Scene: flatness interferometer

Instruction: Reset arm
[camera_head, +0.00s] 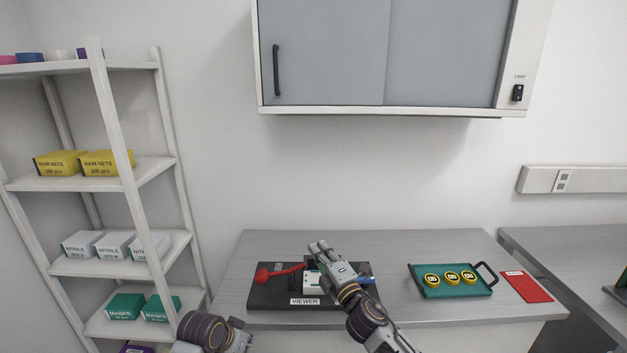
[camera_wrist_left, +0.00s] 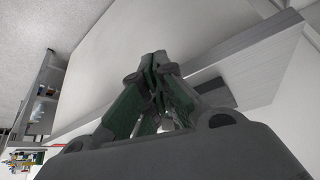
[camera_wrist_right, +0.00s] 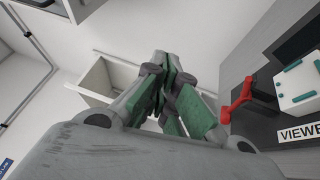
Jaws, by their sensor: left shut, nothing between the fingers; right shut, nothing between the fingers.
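My right gripper (camera_head: 319,247) is over the back part of the black viewer unit (camera_head: 262,297) in the head view. Its fingers are shut and empty, as the right wrist view (camera_wrist_right: 168,62) also shows. Its arm covers part of the viewer unit. The red-knobbed lever (camera_head: 264,275) and the white block (camera_wrist_right: 298,82) of the unit lie beside it, apart from the fingers. My left arm is low at the left in the head view, in front of the bench edge. My left gripper shows in the left wrist view (camera_wrist_left: 156,62), shut and empty.
A teal tray (camera_head: 452,291) with yellow-and-black round pieces (camera_head: 452,277) stands right of the viewer unit on the grey bench (camera_head: 400,247). A red booklet (camera_head: 526,287) lies beside it. A white shelf (camera_head: 130,181) with boxes stands at the left. A wall cabinet (camera_head: 385,52) hangs above.

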